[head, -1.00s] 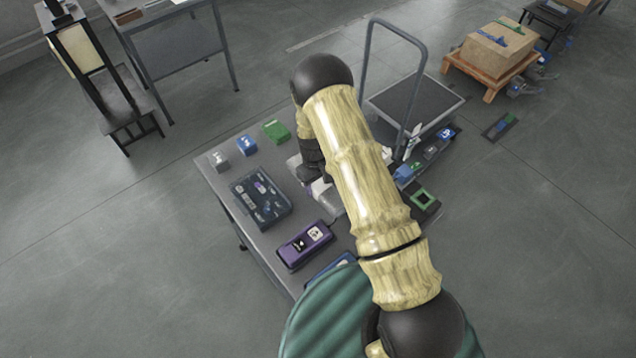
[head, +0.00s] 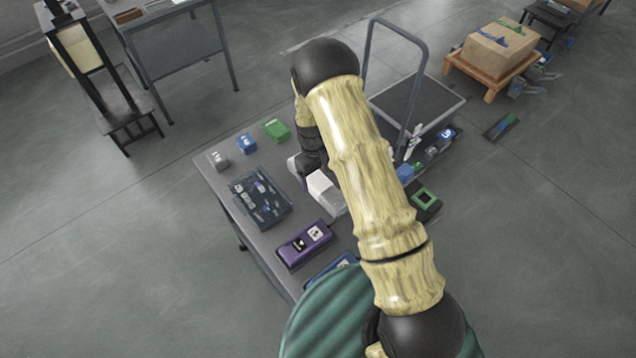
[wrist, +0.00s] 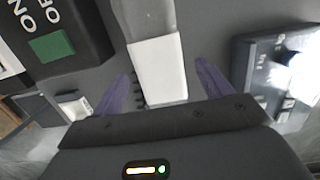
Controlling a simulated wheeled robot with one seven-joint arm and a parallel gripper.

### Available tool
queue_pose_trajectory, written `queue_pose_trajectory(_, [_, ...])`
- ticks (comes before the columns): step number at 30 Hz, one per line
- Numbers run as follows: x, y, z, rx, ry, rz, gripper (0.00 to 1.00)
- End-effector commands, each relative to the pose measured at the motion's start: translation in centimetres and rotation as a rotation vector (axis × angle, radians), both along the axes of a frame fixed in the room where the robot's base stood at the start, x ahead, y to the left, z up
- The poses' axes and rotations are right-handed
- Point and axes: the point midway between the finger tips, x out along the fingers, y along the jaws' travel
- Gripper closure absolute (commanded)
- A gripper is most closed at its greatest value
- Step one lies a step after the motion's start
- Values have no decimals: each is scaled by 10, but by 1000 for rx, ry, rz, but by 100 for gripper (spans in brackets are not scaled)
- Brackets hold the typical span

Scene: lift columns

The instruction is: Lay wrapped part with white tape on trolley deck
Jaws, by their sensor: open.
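The wrapped part (head: 326,192) is a pale block with a white tape band, lying on the grey table, partly hidden by my arm in the head view. In the wrist view the wrapped part (wrist: 158,70) lies between the purple fingers of my gripper (wrist: 163,72), with dark gaps on both sides. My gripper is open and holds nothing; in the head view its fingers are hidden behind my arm. The trolley deck (head: 425,104) is a dark, pale-edged platform with a tall grey handle, beyond the table; its visible part is bare.
A wooden pallet with a carton (head: 497,53) stands right of the trolley. Floor around is mostly open.

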Motion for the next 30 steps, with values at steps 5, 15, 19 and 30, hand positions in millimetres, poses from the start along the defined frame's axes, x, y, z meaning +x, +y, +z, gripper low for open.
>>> queue_pose_trajectory(5, [4,2,28,2,-4,1,22])
queue_pose_trajectory(15, [8,6,77,0,-2,0,22])
queue_pose_trajectory(19, [8,6,83,0,0,0,22])
queue_pose_trajectory(30, [8,6,83,0,0,1,22])
